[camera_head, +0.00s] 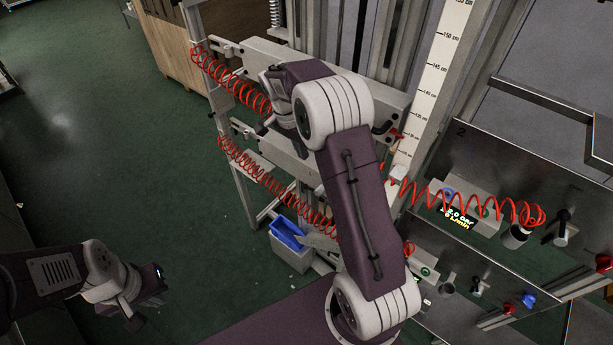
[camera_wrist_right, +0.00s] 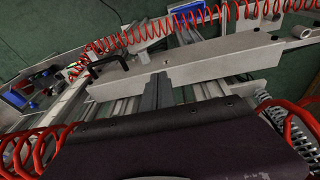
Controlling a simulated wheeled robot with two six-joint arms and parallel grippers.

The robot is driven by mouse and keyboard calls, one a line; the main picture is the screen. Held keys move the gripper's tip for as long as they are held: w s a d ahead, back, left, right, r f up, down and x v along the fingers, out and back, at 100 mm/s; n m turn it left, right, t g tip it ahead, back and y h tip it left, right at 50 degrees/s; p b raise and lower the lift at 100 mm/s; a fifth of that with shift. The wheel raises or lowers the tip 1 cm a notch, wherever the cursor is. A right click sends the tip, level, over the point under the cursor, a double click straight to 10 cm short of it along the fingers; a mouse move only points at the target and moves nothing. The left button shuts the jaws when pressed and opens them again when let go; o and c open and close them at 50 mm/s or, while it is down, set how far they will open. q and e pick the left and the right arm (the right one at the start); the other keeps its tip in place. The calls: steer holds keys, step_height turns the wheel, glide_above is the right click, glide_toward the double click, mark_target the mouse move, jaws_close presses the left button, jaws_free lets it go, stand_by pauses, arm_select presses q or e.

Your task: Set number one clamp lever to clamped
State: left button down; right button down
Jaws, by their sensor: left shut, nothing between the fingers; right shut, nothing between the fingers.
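In the right wrist view a black bent lever (camera_wrist_right: 105,66) stands at the left end of a pale beam. No number shows on it, so I cannot tell whether it is the number one clamp lever. My right gripper (camera_wrist_right: 157,88) is shut and empty, over the beam and to the right of that lever, apart from it. In the head view a small dark lever (camera_head: 383,128) shows at the right end of the upper pale beam (camera_head: 370,95). My right arm hides much of this beam. My left gripper (camera_head: 150,302) is shut and empty at the lower left, over the floor.
Red coiled hoses (camera_head: 240,82) hang along the beams. A panel marked 2 (camera_head: 510,160) with a lit display (camera_head: 458,215) stands at the right. A grey bin with blue contents (camera_head: 290,251) is on the floor.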

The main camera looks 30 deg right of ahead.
steer(key=p, duration=0.2)
glide_above(307, 187)
steer(key=x, duration=0.3)
steer(key=a+x, duration=0.1)
steer(key=x, duration=0.5)
steer(key=shift+w+a+f, duration=0.25)
steer(key=shift+w+a, duration=0.05)
steer(key=shift+w, duration=0.1)
steer(key=f, duration=0.2)
steer(key=f+p, duration=0.1)
steer(key=shift+s+a+f, duration=0.15)
steer(key=shift+s+f, duration=0.3)
steer(key=shift+f, duration=0.25)
